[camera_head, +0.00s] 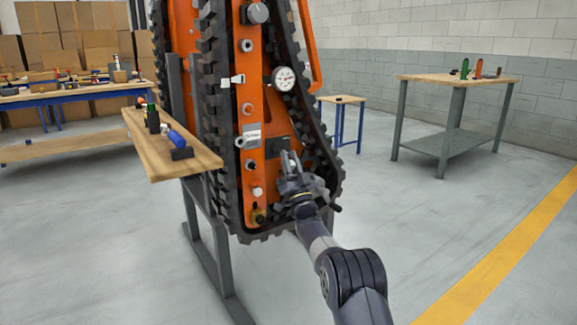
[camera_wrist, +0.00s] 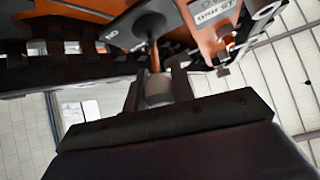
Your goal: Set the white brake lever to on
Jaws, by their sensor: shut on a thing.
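My gripper (camera_head: 291,160) is at the lower right of the orange tracked carrier (camera_head: 250,100), in front of a small dark plate (camera_head: 275,146). In the wrist view my gripper (camera_wrist: 157,88) is shut on the pale grey-white knob of the brake lever (camera_wrist: 158,90). A thin stem runs from the knob to the dark plate, which shows in the wrist view (camera_wrist: 124,30) with a small marking that looks like an upside-down "ON". In the head view my fingers hide most of the lever, so its angle is hard to tell.
Near the grip are a silver label plate (camera_head: 252,137), a round gauge (camera_head: 284,78) and a white tab (camera_head: 232,81). Black track (camera_head: 318,150) borders the panel. A wooden shelf (camera_head: 172,152) juts out at left. A table (camera_head: 455,82) stands at right; floor between is clear.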

